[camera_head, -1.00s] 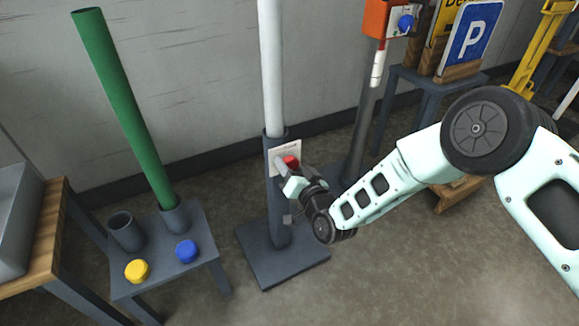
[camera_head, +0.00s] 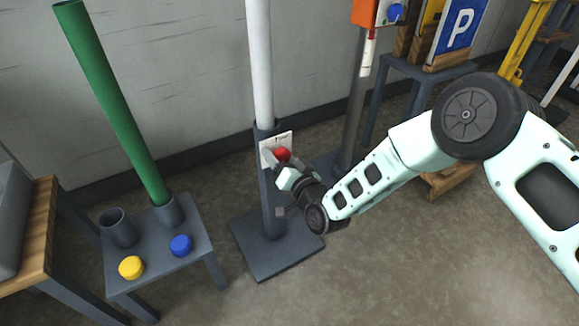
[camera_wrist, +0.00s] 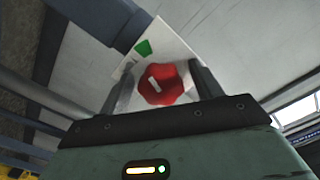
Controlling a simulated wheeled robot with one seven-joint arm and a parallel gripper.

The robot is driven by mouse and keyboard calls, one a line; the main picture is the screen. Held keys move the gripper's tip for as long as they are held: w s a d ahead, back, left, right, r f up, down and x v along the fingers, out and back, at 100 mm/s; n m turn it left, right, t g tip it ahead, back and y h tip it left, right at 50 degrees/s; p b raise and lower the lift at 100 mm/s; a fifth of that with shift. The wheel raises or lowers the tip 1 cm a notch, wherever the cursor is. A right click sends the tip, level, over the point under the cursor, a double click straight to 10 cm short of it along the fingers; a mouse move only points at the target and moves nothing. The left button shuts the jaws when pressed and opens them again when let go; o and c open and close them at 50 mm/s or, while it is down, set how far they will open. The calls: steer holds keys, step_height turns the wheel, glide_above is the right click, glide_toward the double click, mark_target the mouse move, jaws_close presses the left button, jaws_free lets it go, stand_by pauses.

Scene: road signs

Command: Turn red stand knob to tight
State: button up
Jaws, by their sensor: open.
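The red knob (camera_head: 282,154) sits on a white plate (camera_head: 272,141) on the dark stand (camera_head: 269,190) that holds a white pole. In the wrist view the red knob (camera_wrist: 165,84) has a lobed rim and a white mark on its face. A green patch shows on the white plate (camera_wrist: 180,38) beside it. My gripper (camera_wrist: 163,88) is open, with one finger on each side of the knob. The head view shows my gripper (camera_head: 276,166) at the knob, partly covering it. I cannot tell whether the fingers touch the knob.
A low table (camera_head: 190,246) at left holds a green pole, an empty socket (camera_head: 120,229), a blue knob (camera_head: 181,245) and a yellow knob (camera_head: 131,267). An orange box (camera_head: 366,13) on a post and a blue parking sign (camera_head: 459,25) stand at right.

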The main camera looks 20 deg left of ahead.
steer(key=p+v, duration=0.4)
steer(key=v, duration=1.3)
steer(key=shift+s, duration=0.15)
step_height(320, 180, up, 11)
steer(key=d+n+g+h, duration=0.3)
steer(key=n+g+h, duration=0.1)
steer(key=g+h, duration=0.15)
steer(key=s+d+r+g+h, duration=0.35)
steer(key=s+d+r, duration=0.25)
steer(key=s+d, duration=0.35)
steer(key=s+d+r+g+h, duration=0.35)
steer(key=s+d+r, duration=0.25)
steer(key=s+d, duration=0.35)
step_height(320, 180, up, 28)
steer(key=p, duration=2.8)
steer(key=shift+w+d+n+t+h+p, duration=0.3)
steer(key=shift+d+t+h+p, duration=0.05)
steer(key=shift+t, duration=0.1)
